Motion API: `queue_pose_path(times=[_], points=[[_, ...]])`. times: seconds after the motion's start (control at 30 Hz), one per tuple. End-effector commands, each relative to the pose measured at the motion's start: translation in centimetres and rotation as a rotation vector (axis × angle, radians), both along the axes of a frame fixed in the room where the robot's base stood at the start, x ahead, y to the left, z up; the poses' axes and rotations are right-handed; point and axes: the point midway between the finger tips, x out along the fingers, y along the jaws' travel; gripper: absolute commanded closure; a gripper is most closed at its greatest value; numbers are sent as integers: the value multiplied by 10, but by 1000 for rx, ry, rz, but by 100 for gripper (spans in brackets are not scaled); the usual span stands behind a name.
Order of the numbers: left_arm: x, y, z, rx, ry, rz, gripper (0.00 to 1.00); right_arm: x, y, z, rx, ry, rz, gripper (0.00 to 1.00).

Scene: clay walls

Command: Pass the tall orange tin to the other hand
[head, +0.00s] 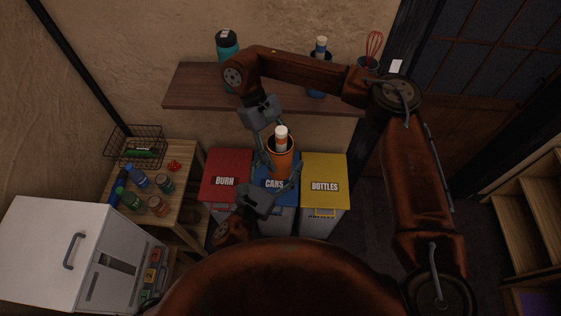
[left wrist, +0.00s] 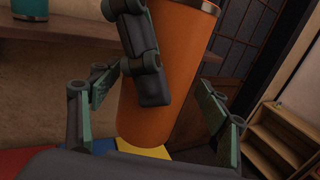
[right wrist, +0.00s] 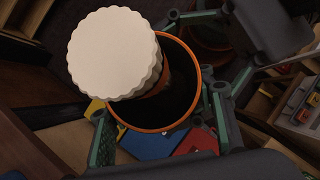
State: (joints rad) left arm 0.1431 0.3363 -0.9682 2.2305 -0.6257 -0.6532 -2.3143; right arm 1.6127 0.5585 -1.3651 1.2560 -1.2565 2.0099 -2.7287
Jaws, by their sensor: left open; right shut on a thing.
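The tall orange tin (head: 284,164) is held upright above the bins, with a white-capped bottle (head: 281,133) standing in its mouth. My right gripper (head: 270,140) reaches from the back and is shut on the tin. In the right wrist view the bottle's white scalloped cap (right wrist: 113,53) and the tin's orange rim (right wrist: 186,113) show from above. My left gripper (head: 277,176) is open at the tin's lower part, from the front. In the left wrist view the tin (left wrist: 185,60) stands between its spread fingers, with a right finger (left wrist: 146,50) across it.
Red (head: 228,166), blue (head: 266,197) and yellow (head: 324,171) lidded bins stand below. A wall shelf (head: 190,93) behind holds a teal bottle (head: 227,46). At left are a small wooden table (head: 190,165) with bottles and a white fridge-like box (head: 50,240).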

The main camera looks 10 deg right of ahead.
Motion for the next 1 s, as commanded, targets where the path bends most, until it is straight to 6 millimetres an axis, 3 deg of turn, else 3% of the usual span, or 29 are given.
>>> queue_pose_path(times=[0.67,0.7,1.0], points=[[-2,-2,0,-2,0,-6,75,0,2,1,5,-2,1,76],[-2,-2,1,-3,-1,-7,76,0,2,1,5,-2,1,50],[-1,-1,1,-2,-1,-3,76,0,1,0,3,-2,0,31]])
